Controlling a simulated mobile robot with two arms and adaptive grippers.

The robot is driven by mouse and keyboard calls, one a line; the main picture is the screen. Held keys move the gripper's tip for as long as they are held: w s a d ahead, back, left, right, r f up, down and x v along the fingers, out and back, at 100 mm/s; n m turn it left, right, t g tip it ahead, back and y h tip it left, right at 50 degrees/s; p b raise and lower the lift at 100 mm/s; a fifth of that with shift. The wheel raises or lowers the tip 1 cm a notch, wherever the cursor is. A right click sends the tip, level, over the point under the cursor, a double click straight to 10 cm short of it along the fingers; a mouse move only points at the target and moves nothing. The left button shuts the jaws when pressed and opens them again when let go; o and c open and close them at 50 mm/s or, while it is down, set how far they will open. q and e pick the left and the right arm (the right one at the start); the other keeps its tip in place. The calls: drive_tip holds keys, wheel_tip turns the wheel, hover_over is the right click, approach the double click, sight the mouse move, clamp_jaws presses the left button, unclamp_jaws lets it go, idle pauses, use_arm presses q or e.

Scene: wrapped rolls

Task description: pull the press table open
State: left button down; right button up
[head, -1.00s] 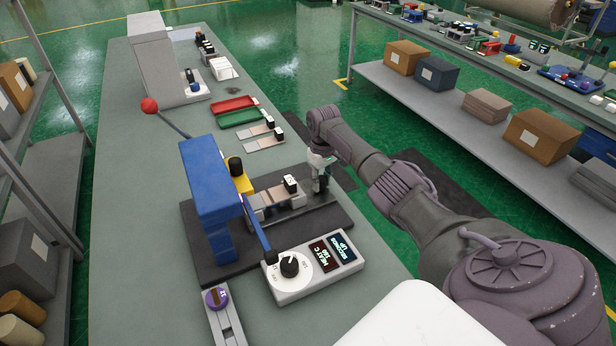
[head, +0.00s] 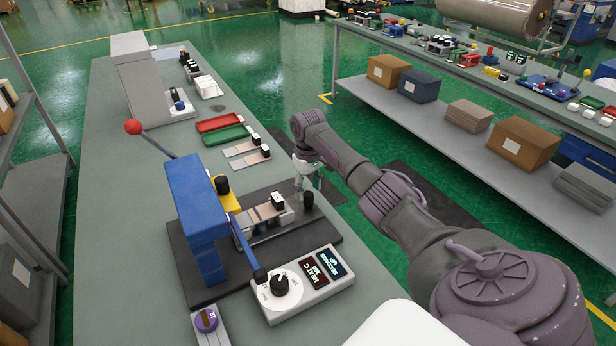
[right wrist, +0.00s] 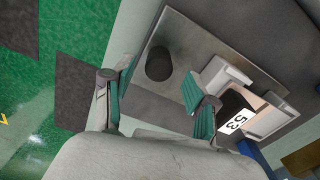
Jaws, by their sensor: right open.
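The press has a blue frame (head: 195,200) with a red-balled lever (head: 133,127) and a yellow block (head: 228,193). Its press table, a metal slide (head: 262,216) carrying a black-capped piece with a white label (head: 278,201), sticks out right of the frame. A black knob (head: 308,200) stands upright at the slide's outer end; it also shows in the right wrist view (right wrist: 159,64). My right gripper (head: 306,178) is just beyond the knob. In the wrist view the open gripper (right wrist: 160,80) has fingers either side of the knob, apart from it. My left gripper is not in view.
A control box (head: 300,285) with a dial and displays sits in front of the press. Red (head: 219,122) and green (head: 227,136) trays and metal strips lie behind it on the grey bench (head: 125,240). A shelf table (head: 470,100) stands across the green aisle.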

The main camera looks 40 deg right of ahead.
wheel_tip(320, 180, up, 9)
drive_tip(key=shift+f, duration=0.15)
idle(0.6)
